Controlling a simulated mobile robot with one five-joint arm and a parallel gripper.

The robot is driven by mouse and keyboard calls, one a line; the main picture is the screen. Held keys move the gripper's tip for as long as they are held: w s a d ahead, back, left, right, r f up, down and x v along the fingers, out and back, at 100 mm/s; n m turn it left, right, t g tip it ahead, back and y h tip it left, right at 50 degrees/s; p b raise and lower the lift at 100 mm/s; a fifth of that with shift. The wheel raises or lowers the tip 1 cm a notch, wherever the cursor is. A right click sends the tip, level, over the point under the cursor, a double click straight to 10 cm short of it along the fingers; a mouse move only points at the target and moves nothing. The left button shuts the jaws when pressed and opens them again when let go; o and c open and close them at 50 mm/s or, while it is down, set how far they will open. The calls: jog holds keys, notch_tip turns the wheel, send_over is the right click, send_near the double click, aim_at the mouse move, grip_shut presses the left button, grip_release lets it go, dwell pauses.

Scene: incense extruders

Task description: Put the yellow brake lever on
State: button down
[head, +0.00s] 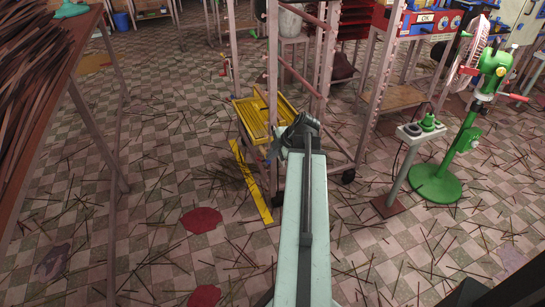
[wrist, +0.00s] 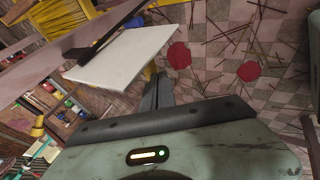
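I cannot clearly pick out the yellow brake lever in either view. My gripper (head: 301,128) is at the wheeled rack (head: 272,60), at the right edge of a yellow slatted tray (head: 262,118). In the wrist view my gripper's dark fingers (wrist: 158,84) lie close together and look shut, with nothing seen between them. A small yellow piece (wrist: 149,71) shows just beyond the fingertips, partly hidden; I cannot tell whether it is the lever or touches them. A yellow strip (head: 250,180) lies on the floor left of my arm.
The rack's dark caster (head: 348,176) stands right of my arm. A green fan (head: 440,185) and a grey pedestal box (head: 420,130) are farther right. A table of brown sticks (head: 40,70) is at left. Loose sticks and red patches (head: 202,220) mark the tiled floor.

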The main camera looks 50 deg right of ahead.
jog(key=shift+w+d+f+b, duration=0.15)
jog(key=shift+d+f+b, duration=0.2)
jog(key=shift+f, duration=0.2)
jog(key=shift+w, duration=0.1)
jog(key=shift+a, duration=0.1)
dwell(0.3)
